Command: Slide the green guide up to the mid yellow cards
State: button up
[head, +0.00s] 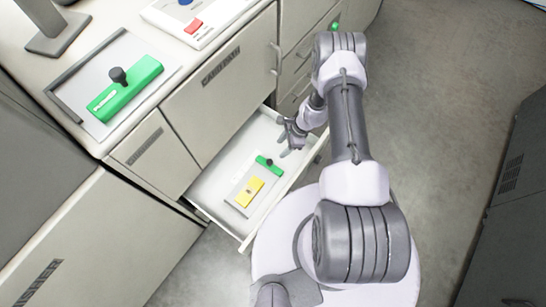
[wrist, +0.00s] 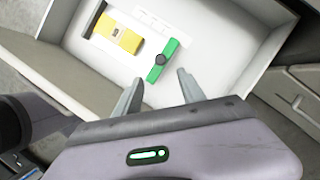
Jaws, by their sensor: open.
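The small green guide (head: 269,166) with a dark round knob lies in the open drawer, and it also shows in the wrist view (wrist: 168,50). The yellow cards (head: 249,191) lie flat beside it with a gap between; in the wrist view the yellow cards (wrist: 118,38) sit left of the green guide, with a dark strip at their far end. My gripper (head: 282,139) is over the drawer. In the wrist view my gripper (wrist: 160,80) is open and empty, its fingers pointing toward the knob end of the guide, apparently without touching it.
The pulled-out white drawer (head: 215,188) has raised walls around the guide and cards. On the counter above, a larger green block (head: 138,83) with a black knob rests in a tray. A white board with a red piece (head: 193,26) lies nearby.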

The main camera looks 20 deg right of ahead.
aim_at(270, 161)
jog(key=b+x, duration=0.4)
jog(key=x, duration=0.9)
grip_shut()
dwell(0.8)
